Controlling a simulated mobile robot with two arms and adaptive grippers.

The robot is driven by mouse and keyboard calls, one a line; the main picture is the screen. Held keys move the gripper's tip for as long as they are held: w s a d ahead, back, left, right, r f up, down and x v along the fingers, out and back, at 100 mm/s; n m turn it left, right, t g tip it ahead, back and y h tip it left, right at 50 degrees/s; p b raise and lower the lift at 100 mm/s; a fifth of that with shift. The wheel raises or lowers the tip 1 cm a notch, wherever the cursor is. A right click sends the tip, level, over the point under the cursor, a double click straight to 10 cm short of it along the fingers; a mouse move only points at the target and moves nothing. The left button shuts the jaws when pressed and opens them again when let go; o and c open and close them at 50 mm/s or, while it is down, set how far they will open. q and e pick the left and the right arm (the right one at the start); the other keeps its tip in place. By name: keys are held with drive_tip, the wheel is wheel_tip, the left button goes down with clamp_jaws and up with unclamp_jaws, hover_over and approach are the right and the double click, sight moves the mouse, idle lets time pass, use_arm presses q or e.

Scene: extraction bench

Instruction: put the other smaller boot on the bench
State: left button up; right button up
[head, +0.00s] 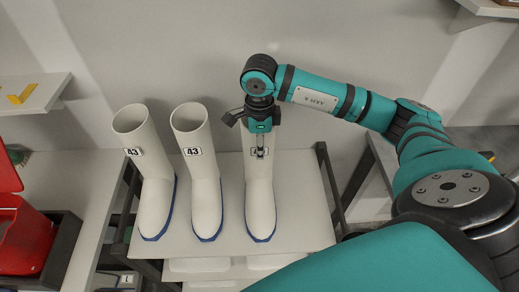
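Three white boots with blue soles stand upright in a row on a pale bench top (311,222). The left boot (155,195) and the middle boot (206,195) both carry a label reading 43. The right boot (260,205) has a label partly covered by my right gripper (260,152), so its number is unclear. The gripper is at the upper shaft of this boot and hides its top opening. Its fingers look close together, but whether they hold the boot's rim is not clear. My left gripper is out of view.
A red container (25,238) in a dark tray stands on the left counter (85,180). A wall shelf (45,92) with a yellow item is at upper left. Dark frame posts flank the bench. White items (200,265) lie below its front edge.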

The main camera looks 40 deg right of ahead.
drive_tip(key=shift+f, duration=0.1)
drive_tip(key=shift+c, duration=0.2)
clamp_jaws()
idle(0.5)
